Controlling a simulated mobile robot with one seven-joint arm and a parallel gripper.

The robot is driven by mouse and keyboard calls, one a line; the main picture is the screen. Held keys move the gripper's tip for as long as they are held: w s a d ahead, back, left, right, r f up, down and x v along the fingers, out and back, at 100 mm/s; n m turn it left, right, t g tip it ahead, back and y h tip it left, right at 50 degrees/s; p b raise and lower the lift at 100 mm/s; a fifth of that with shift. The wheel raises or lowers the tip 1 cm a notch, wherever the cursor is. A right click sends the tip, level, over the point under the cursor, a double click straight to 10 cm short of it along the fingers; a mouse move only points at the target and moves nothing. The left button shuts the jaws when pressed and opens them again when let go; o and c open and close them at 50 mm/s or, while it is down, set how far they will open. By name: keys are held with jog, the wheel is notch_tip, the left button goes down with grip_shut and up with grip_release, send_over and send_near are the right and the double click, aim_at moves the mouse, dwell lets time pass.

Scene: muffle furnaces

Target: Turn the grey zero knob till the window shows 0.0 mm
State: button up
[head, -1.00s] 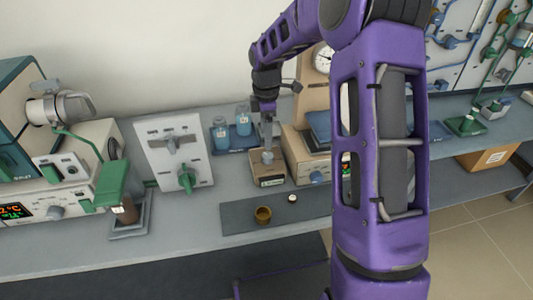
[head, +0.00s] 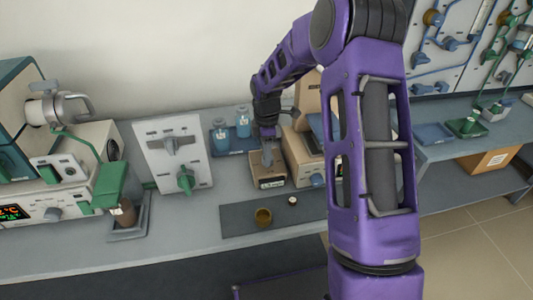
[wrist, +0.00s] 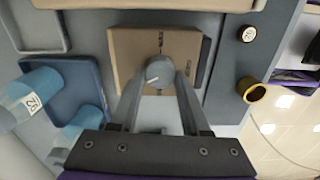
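The grey zero knob (wrist: 158,72), with a pale line on its top, stands on a tan box (wrist: 122,52) in the wrist view. The box also shows in the head view (head: 259,184), with a small window (head: 272,184) on its front whose reading is too small to make out. My gripper (wrist: 159,76) is over the box with one finger on each side of the knob. The fingers look apart, with the knob between them; firm contact is not visible. In the head view my gripper (head: 268,160) hides the knob.
Blue-capped bottles (head: 243,123) stand on a blue tray (wrist: 78,88) beside the box. A brass cup (head: 263,216) and a small white round piece (head: 292,200) sit on a dark mat (head: 235,220) in front. A beige device (head: 304,158) stands close on the right.

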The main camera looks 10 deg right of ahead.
grip_shut()
jog(key=shift+m, duration=0.4)
jog(key=m, duration=0.7)
jog(key=shift+w, duration=0.15)
jog(key=m, duration=0.9)
jog(key=shift+d+m, duration=0.15)
jog(key=shift+m, duration=0.25)
